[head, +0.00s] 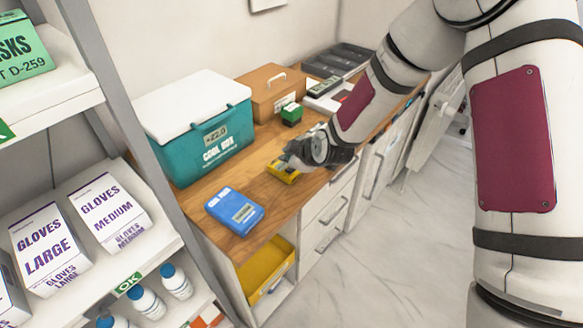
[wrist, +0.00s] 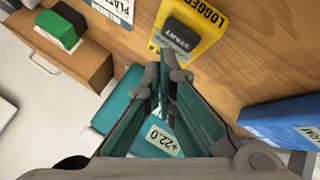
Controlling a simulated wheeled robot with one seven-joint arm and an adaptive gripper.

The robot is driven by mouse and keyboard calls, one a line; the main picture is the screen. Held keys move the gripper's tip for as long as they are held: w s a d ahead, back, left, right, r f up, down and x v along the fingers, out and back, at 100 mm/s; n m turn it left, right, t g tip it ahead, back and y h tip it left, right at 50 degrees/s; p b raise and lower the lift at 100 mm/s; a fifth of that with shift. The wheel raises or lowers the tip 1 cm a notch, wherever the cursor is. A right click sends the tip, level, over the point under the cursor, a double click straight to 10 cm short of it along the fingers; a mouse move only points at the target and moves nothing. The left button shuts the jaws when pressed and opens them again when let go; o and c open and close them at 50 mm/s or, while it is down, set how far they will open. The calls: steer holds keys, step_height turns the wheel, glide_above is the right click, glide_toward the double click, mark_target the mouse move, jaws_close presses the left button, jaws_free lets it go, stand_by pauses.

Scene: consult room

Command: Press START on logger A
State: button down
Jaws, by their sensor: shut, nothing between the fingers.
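A yellow logger (wrist: 207,33) lies on the wooden counter, with a dark START button (wrist: 178,35) on its face. Its label reads "LOGGER"; the letter after that is not readable, so I cannot tell if it is A. In the head view the yellow logger (head: 281,173) is partly covered by my gripper (head: 292,162). In the wrist view my gripper (wrist: 166,75) is shut and empty, its fingertips right beside the START button's near edge. I cannot tell whether they touch it.
A blue device (head: 234,210) lies nearer on the counter. A teal cool box (head: 212,140) stands behind, beside a brown case (head: 268,92) and a green-and-black block (head: 291,114). A shelf with glove boxes (head: 48,248) is at left. The floor at right is clear.

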mark_target(289, 169)
steer(key=shift+f, duration=0.1)
steer(key=shift+f, duration=0.35)
steer(key=shift+f+b, duration=0.3)
steer(key=shift+f, duration=0.2)
stand_by(0.8)
steer(key=shift+r, duration=0.15)
steer(key=shift+r+p, duration=0.35)
steer(key=shift+r, duration=0.45)
steer(key=shift+r+p, duration=0.8)
steer(key=shift+r, duration=1.7)
